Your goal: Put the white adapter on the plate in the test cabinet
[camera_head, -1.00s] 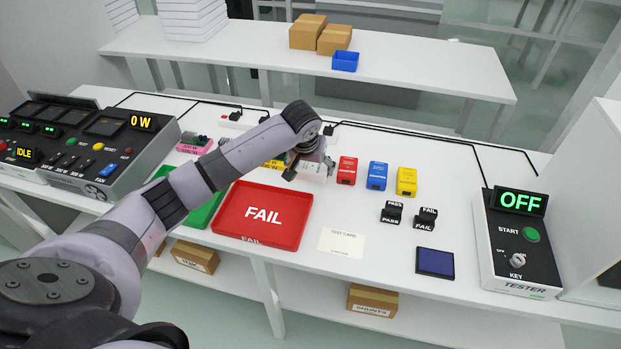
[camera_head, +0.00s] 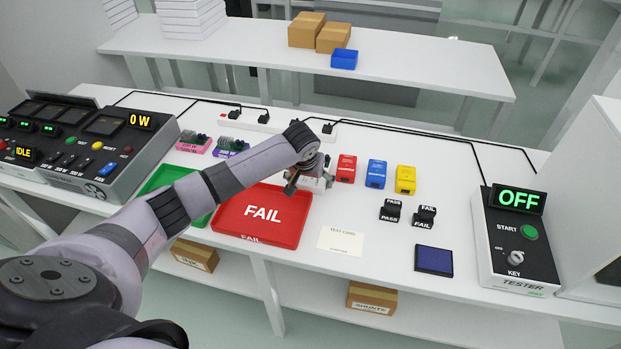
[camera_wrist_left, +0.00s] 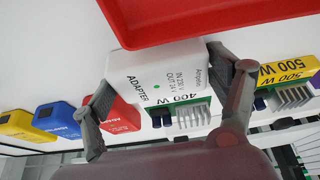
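The white adapter (camera_head: 313,184) stands on the table just behind the red FAIL tray, left of the red adapter. In that view the left gripper (camera_wrist_left: 160,70) has one finger on each side of the adapter, spread wide, with no clear grip. A white cabinet (camera_head: 590,175) stands at the right edge beside the tester (camera_head: 515,270); its inside is mostly hidden and no plate shows. My right gripper is not in view.
Red (camera_head: 346,168), blue (camera_head: 376,174) and yellow (camera_head: 405,180) adapters stand in a row to the right. The red FAIL tray (camera_head: 222,222) lies in front, with PASS and FAIL stamps (camera_head: 424,216) and a dark blue pad (camera_head: 434,260) farther right.

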